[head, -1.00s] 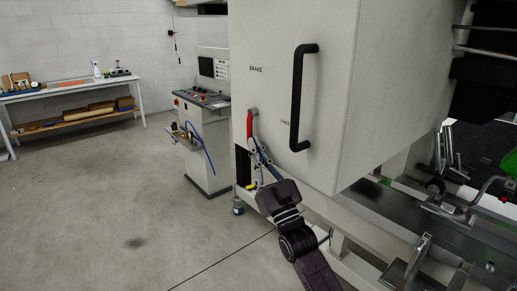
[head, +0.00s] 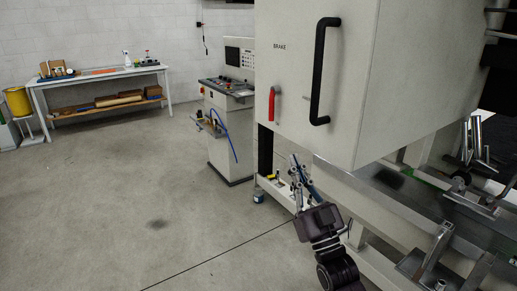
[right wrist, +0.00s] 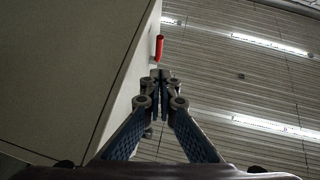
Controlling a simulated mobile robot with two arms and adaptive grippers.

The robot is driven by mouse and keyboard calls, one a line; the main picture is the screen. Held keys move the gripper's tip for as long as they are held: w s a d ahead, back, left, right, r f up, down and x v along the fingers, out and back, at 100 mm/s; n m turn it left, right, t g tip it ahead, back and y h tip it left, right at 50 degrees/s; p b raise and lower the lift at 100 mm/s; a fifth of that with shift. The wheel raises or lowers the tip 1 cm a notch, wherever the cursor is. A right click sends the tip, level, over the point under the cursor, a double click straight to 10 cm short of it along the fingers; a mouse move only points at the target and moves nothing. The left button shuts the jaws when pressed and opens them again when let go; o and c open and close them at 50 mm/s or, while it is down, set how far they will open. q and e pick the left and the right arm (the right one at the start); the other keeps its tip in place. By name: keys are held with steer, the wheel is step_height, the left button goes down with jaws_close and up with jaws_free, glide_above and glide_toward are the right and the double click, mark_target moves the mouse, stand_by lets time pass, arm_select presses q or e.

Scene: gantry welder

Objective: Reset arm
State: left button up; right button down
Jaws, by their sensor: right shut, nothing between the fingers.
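My right gripper (head: 294,163) is below the white machine cabinet (head: 345,80) in the head view, its fingers pointing up. It is shut and empty. A red lever (head: 272,104) is on the cabinet's left part, under the word BRAKE, and hangs down. A gap shows between the lever and my fingertips. In the right wrist view, my closed fingers (right wrist: 160,75) are in the middle, and the red lever (right wrist: 158,47) shows just beyond them, beside the cabinet's edge. My left gripper is not in view.
A long black handle (head: 320,72) stands out from the cabinet. A control console (head: 232,140) with a blue hose is to the left. A workbench (head: 95,76) stands at the back wall. The floor (head: 110,200) at left is clear. Machine rails (head: 425,200) are at right.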

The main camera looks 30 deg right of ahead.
steer(key=w+a+f+g, duration=0.15)
steer(key=f+g, duration=0.25)
steer(key=f, duration=1)
steer(key=w+f+g, duration=0.3)
steer(key=f, duration=1.1)
steer(key=s+a+f+g+y, duration=0.1)
steer(key=s+a+f+g, duration=0.2)
steer(key=f, duration=0.9)
steer(key=s+a+f+g, duration=0.1)
steer(key=s+f+g, duration=0.3)
steer(key=f, duration=0.9)
steer(key=s+a+f+n+g+y, duration=0.1)
steer(key=s+a+f+g, duration=0.15)
steer(key=s+f, duration=0.65)
steer(key=s+a+f+g, duration=0.2)
steer(key=s+a+f, duration=0.1)
steer(key=s+f, duration=0.65)
steer(key=s+a+f+n+g, duration=0.1)
steer(key=s+f+g, duration=0.2)
steer(key=s, duration=0.9)
steer(key=s+a+f+n+g, duration=0.1)
steer(key=s+f, duration=0.5)
steer(key=s, duration=0.7)
steer(key=shift+s+a+g, duration=0.3)
steer(key=shift+a+g, duration=0.3)
steer(key=shift+g, duration=0.55)
